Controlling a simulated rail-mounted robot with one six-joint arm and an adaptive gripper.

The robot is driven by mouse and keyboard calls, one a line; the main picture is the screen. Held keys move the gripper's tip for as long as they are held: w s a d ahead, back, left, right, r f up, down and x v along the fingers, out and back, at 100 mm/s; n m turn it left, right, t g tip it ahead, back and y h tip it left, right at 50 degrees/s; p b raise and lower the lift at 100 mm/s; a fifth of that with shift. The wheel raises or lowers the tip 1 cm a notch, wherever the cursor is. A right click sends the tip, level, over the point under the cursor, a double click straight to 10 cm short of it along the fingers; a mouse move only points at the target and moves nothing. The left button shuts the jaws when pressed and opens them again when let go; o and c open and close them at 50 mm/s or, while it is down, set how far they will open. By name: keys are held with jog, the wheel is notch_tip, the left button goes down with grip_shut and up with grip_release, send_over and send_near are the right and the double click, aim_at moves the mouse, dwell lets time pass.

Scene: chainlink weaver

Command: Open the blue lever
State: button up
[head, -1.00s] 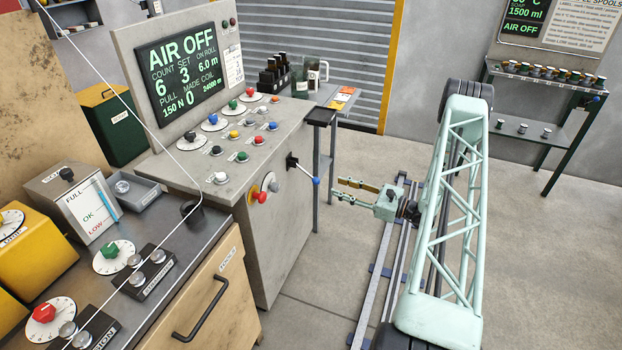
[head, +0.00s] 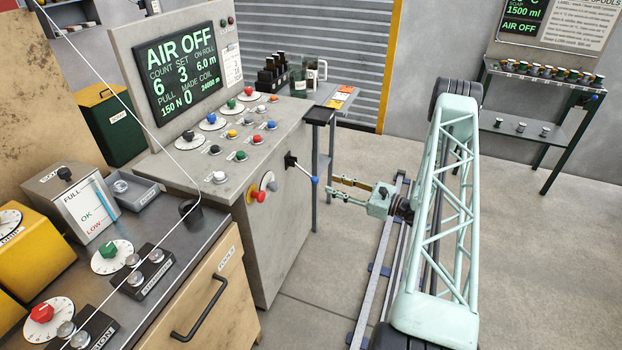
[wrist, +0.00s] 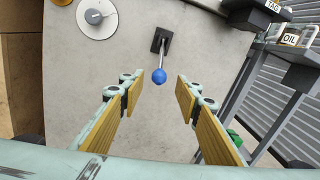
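The blue lever is a metal rod with a round blue knob (head: 315,180), standing out from a black mount (head: 290,160) on the side of the grey console. In the wrist view the blue knob (wrist: 159,76) hangs below its black mount (wrist: 162,40), in line with the gap between my fingers. My gripper (head: 332,189) is open, its two wood-coloured finger pads apart, and it also shows in the wrist view (wrist: 158,92). The knob lies just beyond the fingertips. Neither finger visibly touches it, though the exact depth between them is hard to tell.
A red and yellow knob (head: 257,196) and a white dial (head: 268,181) sit on the same console face, left of the lever. A small side table (head: 330,97) with bottles stands close behind the lever. Open floor lies right of my rail.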

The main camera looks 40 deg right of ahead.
aim_at(317, 179)
jog(key=shift+b+x, duration=0.65)
jog(key=shift+x, duration=4.95)
jog(key=shift+c, duration=0.6)
grip_shut()
